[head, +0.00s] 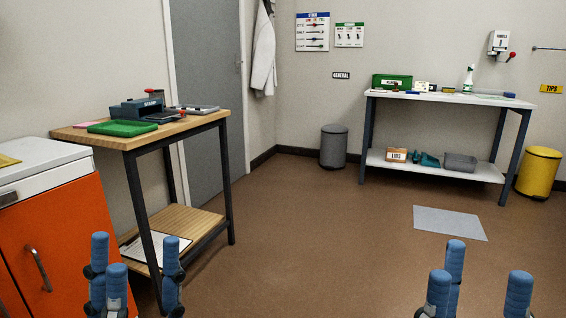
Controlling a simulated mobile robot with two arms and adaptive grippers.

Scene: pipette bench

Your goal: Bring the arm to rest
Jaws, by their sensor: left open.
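My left gripper (139,258) shows at the bottom left of the head view, its blue fingers pointing up and spread apart, with nothing between them. It appears in front of the wooden side table (190,128), well nearer to me. My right gripper (482,268) shows at the bottom right, its blue fingers also spread and empty, with brown floor behind it. Both palms and most of both arms are below the picture's edge.
An orange cabinet (75,235) stands at the left beside the side table. A white bench (455,98) stands at the back right, between a grey bin (334,147) and a yellow bin (538,172). A grey mat (450,223) lies on the floor. The middle floor is clear.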

